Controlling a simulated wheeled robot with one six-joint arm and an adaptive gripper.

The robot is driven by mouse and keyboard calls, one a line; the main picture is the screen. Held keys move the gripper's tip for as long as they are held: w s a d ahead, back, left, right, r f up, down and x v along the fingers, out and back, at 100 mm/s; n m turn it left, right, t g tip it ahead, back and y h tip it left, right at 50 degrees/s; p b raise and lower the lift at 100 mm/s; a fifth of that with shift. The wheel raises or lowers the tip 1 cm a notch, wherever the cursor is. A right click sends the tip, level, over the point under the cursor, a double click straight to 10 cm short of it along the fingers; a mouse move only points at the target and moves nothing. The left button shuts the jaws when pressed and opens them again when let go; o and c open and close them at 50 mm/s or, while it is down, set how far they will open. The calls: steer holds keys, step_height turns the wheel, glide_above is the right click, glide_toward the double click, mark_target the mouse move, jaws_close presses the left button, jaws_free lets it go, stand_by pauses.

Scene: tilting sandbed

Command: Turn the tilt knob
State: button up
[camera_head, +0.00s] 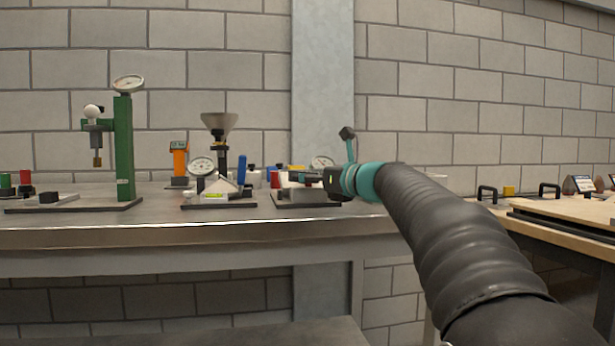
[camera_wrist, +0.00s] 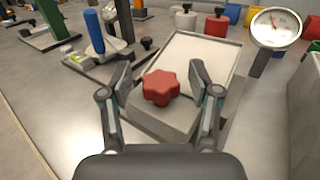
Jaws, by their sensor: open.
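In the wrist view, a red lobed knob (camera_wrist: 161,88) sits on the near end of the tilting sandbed (camera_wrist: 206,55), a pale flat tray on a dark base. My gripper (camera_wrist: 161,84) is open, with one finger on the left and one on the right of the knob. I see gaps between the fingers and the knob; nothing is held. In the head view, my gripper (camera_head: 300,178) is over the sandbed's base (camera_head: 300,204), and the knob is hidden behind it.
A dial gauge (camera_wrist: 276,29) stands at the sandbed's right. A device with a blue handle (camera_wrist: 94,32) stands to its left. A green press (camera_head: 124,150) and a grey funnel (camera_head: 219,122) stand farther left on the metal bench (camera_head: 90,222). Red and blue containers line the back.

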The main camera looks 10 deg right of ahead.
steer(key=c, duration=1.1)
steer(key=shift+c, duration=0.2)
steer(key=shift+m+t+h, duration=0.3)
steer(key=shift+m+h, duration=0.1)
steer(key=shift+h, duration=0.1)
steer(key=m+t+h+p, duration=0.1)
steer(key=h, duration=0.1)
steer(key=m+t+h, duration=0.1)
steer(key=m+h, duration=0.1)
steer(key=h, duration=0.1)
steer(key=shift+a+r+m+p, duration=0.1)
steer(key=shift+a+m+p, duration=0.05)
steer(key=shift+m+p, duration=0.2)
steer(key=m+h+p, duration=0.1)
steer(key=m+h, duration=0.1)
steer(key=h, duration=0.1)
steer(key=m+h+p, duration=0.1)
steer(key=m+h, duration=0.1)
steer(key=h, duration=0.2)
steer(key=shift+m, duration=0.25)
steer(key=shift+m+g+h+p, duration=0.55)
steer(key=shift+m+h, duration=0.85)
steer(key=shift+h, duration=0.9)
